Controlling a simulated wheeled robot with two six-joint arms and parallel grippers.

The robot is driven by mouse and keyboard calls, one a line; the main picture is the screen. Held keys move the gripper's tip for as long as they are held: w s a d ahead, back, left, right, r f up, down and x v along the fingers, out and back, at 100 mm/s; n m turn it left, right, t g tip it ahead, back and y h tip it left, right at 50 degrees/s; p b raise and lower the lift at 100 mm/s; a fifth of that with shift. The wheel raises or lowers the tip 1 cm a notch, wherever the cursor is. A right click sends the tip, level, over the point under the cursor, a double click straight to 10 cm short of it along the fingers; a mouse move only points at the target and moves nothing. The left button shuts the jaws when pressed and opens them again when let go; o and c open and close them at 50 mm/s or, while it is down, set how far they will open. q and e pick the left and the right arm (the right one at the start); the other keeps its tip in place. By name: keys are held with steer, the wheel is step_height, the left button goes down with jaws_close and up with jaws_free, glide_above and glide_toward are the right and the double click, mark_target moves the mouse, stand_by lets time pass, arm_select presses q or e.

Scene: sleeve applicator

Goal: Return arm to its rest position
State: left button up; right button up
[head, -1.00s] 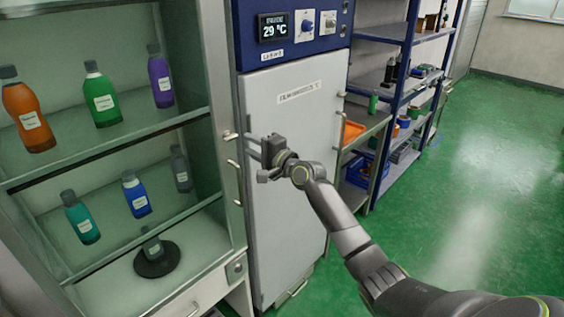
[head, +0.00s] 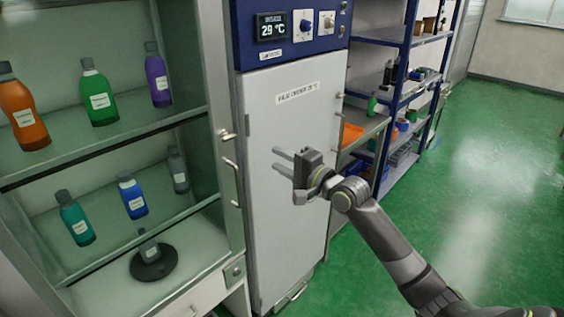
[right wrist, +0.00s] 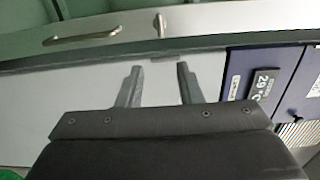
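My right gripper (head: 281,160) is in front of the white door of the oven-like cabinet (head: 285,200) in the head view. Its two fingers are apart with nothing between them. In the right wrist view my right gripper (right wrist: 158,72) also shows open and empty, with the pale cabinet door behind it. My right arm reaches in from the lower right. My left gripper is not in view.
A shelf cabinet (head: 222,260) at left holds several bottles, among them an orange one (head: 22,112) and a grey one on a black round base (head: 154,262). A blue-framed rack (head: 408,75) stands behind at right. The green floor (head: 480,180) at right is clear.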

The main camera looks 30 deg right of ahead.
steer(key=shift+f, duration=0.1)
steer(key=s+d+f+n+g+h+b, duration=0.1)
steer(key=s+d+f+g+h, duration=0.15)
steer(key=f, duration=0.85)
steer(key=s+d+f+g+h+b, duration=0.1)
steer(key=d+f+h, duration=0.15)
steer(key=f, duration=0.95)
steer(key=s+d+f+n+g+h+b, duration=0.1)
steer(key=d+f, duration=0.3)
steer(key=f, duration=0.7)
steer(key=s+f+n+g+h+b, duration=0.1)
steer(key=s+f+n+g, duration=0.1)
steer(key=s+f, duration=0.75)
steer(key=s+f+n+g+b, duration=0.1)
steer(key=s+f+n+g, duration=0.15)
steer(key=s+f, duration=0.65)
steer(key=s+a+f+n+g+b, duration=0.1)
steer(key=s+a+f+n+g, duration=0.1)
steer(key=s+f, duration=0.5)
steer(key=s+a+f+n+g+b, duration=0.1)
steer(key=s+a+f+n+g, duration=0.1)
steer(key=s+f, duration=0.6)
steer(key=s+a+f+n+g+b, duration=0.1)
steer(key=s+f, duration=0.7)
steer(key=s, duration=0.9)
steer(key=a+n+g, duration=0.1)
steer(key=a+n, duration=0.1)
steer(key=a, duration=0.1)
steer(key=shift+a+g, duration=0.3)
steer(key=shift+g, duration=0.1)
